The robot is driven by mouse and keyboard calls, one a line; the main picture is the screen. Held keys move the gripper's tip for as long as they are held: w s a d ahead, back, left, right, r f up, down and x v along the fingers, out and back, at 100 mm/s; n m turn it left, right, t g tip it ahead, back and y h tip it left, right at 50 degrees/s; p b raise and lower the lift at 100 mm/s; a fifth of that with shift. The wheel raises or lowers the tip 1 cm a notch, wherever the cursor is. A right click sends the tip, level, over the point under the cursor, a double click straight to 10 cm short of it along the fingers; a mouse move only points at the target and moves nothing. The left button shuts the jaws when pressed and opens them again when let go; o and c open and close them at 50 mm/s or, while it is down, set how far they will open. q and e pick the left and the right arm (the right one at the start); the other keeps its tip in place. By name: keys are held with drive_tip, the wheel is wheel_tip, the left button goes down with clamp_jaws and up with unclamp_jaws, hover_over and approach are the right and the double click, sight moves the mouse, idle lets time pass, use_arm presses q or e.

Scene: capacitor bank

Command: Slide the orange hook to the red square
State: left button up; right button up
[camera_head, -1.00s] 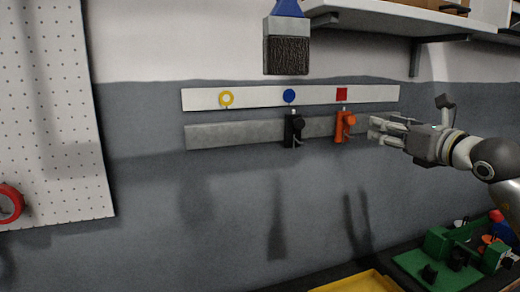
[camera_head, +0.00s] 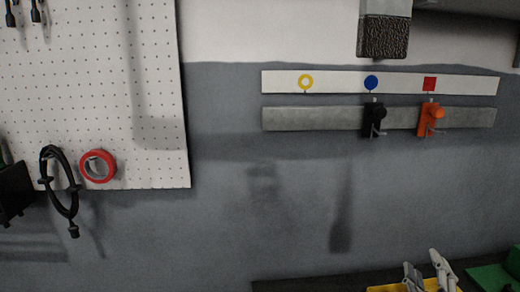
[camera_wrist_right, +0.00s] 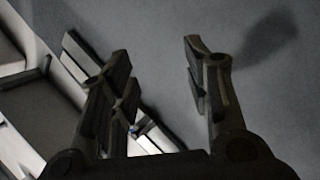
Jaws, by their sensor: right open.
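The orange hook (camera_head: 430,120) sits on the grey metal rail (camera_head: 310,119) on the wall. It is directly below the red square (camera_head: 429,84) on the white strip (camera_head: 340,82). A black hook (camera_head: 374,119) sits on the same rail below the blue circle (camera_head: 371,83). My right gripper (camera_head: 425,262) is low at the bottom edge of the head view, well below the rail and apart from both hooks. In the right wrist view its fingers (camera_wrist_right: 160,75) are spread and empty. My left gripper is not in view.
A brush (camera_head: 385,35) hangs above the strip. A pegboard (camera_head: 120,90) at left holds a red tape roll (camera_head: 99,166) and a black cable loop (camera_head: 58,180). A yellow tray (camera_head: 385,288) and a green bin (camera_head: 490,278) are at the lower right. A yellow ring mark (camera_head: 306,82) is at the strip's left.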

drive_tip(key=s+a+f+m+g+y, duration=0.1)
drive_tip(key=s+f+m+g, duration=0.15)
drive_tip(key=f, duration=0.35)
drive_tip(key=s+a+f+m+g, duration=0.1)
drive_tip(key=s+f+g, duration=0.25)
drive_tip(key=f, duration=0.25)
drive_tip(key=s+a+f+g+y, duration=0.35)
drive_tip(key=s+a+f, duration=0.3)
drive_tip(key=s, duration=0.35)
drive_tip(key=s+a+f+g+y, duration=0.2)
drive_tip(key=s+a+f+g, duration=0.4)
drive_tip(key=s, duration=0.3)
drive_tip(key=s+f+b+x, duration=0.1)
drive_tip(key=s+x, duration=0.2)
drive_tip(key=x, duration=1.1)
drive_tip(key=s+d+b+x, duration=0.1)
drive_tip(key=s+x, duration=0.2)
drive_tip(key=x, duration=1.1)
drive_tip(key=s+d+f+g+b, duration=0.1)
drive_tip(key=s+d+f, duration=0.2)
drive_tip(key=s+f, duration=1.4)
drive_tip(key=shift+f+b, duration=0.35)
drive_tip(key=shift+f, duration=0.6)
drive_tip(key=shift+s+m, duration=0.15)
drive_tip(key=shift+m, duration=0.1)
